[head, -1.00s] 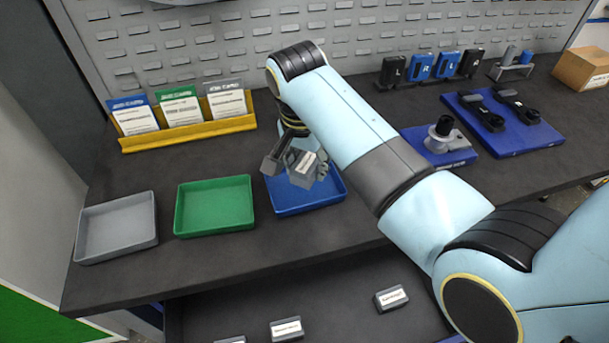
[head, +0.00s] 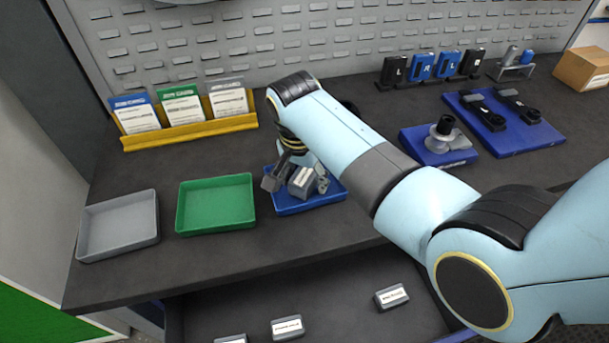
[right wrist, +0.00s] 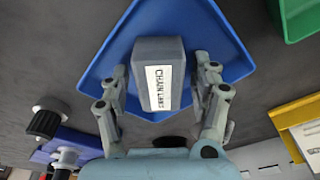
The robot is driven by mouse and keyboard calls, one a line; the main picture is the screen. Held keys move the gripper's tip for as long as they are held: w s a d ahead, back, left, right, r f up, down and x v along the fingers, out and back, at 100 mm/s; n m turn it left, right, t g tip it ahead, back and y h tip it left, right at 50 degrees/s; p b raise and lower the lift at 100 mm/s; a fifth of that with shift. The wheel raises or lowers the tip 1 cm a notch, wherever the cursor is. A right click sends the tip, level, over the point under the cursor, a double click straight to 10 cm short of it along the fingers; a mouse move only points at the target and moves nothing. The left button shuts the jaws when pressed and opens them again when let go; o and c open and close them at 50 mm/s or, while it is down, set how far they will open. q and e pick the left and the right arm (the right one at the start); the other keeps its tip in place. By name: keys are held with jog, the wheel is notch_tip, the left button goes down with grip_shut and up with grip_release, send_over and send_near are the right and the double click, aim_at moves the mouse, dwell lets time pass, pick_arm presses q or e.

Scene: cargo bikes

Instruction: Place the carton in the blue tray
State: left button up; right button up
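The carton (right wrist: 160,85) is a small grey box with a white label that reads CHAIN LINKS. It is at the blue tray (right wrist: 105,60), within its outline, and also shows in the head view (head: 303,181). My right gripper (right wrist: 160,65) has one finger on each side of the carton. Narrow gaps show between the fingers and the carton, so it looks open around it. In the head view the right gripper (head: 296,184) is low over the blue tray (head: 290,207) and hides part of it. My left gripper is out of view.
A green tray (head: 216,228) and a grey tray (head: 118,249) stand left of the blue one. A yellow card holder (head: 190,134) is behind them. Several cartons lie on a lower surface in front, including one at the right (head: 391,297). Blue boards with parts stand at the right.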

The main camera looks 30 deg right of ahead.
aim_at(301, 181)
notch_tip(301, 181, up, 12)
jog(key=s+a, duration=0.1)
jog(key=shift+a, duration=0.25)
jog(key=shift+s, duration=0.1)
dwell(0.7)
